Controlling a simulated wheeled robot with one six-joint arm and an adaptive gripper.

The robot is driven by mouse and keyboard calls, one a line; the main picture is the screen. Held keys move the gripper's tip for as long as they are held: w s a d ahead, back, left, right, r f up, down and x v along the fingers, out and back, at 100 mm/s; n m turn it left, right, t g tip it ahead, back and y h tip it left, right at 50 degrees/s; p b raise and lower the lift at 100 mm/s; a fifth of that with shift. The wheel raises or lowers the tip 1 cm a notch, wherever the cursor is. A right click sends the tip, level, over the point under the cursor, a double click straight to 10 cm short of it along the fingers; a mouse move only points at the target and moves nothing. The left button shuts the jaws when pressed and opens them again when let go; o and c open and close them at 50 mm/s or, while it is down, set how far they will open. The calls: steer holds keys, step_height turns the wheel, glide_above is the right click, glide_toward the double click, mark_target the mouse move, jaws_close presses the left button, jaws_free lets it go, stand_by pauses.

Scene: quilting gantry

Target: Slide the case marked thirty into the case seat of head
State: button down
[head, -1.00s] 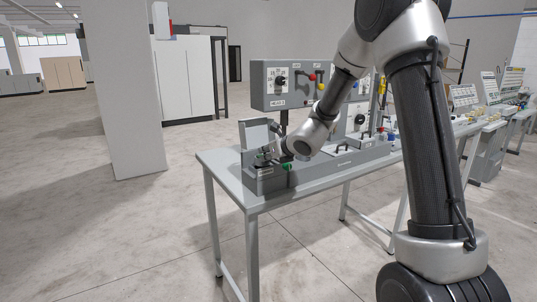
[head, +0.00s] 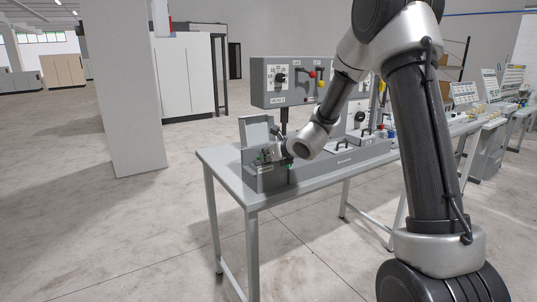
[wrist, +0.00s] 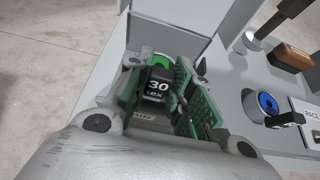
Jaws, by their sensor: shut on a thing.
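In the wrist view, a black case marked 30 (wrist: 158,86), with a green round part at its far end, sits between the green-padded fingers of my gripper (wrist: 163,96). The fingers are shut on it. In the head view, my gripper (head: 266,155) is at the left end of the bench, just over the low grey housing (head: 262,183); the case is too small there to make out. A small label (wrist: 144,117) shows below the case. My fingers cover the area around it, so I cannot tell the case seat or whether the case touches it.
A grey upright plate (head: 255,131) stands behind my gripper. A control box (head: 290,84) with a dial and coloured knobs rises above the bench (head: 228,172).

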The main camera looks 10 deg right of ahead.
steer(key=shift+f, duration=0.3)
steer(key=c, duration=1.2)
jaws_free()
steer(key=shift+f, duration=0.15)
steer(key=shift+o, duration=0.2)
steer(key=shift+s, duration=0.1)
steer(key=shift+s, duration=0.1)
steer(key=v, duration=1.1)
steer(key=shift+s+d+r, duration=0.15)
steer(key=shift+s+r, duration=0.1)
steer(key=shift+r, duration=0.05)
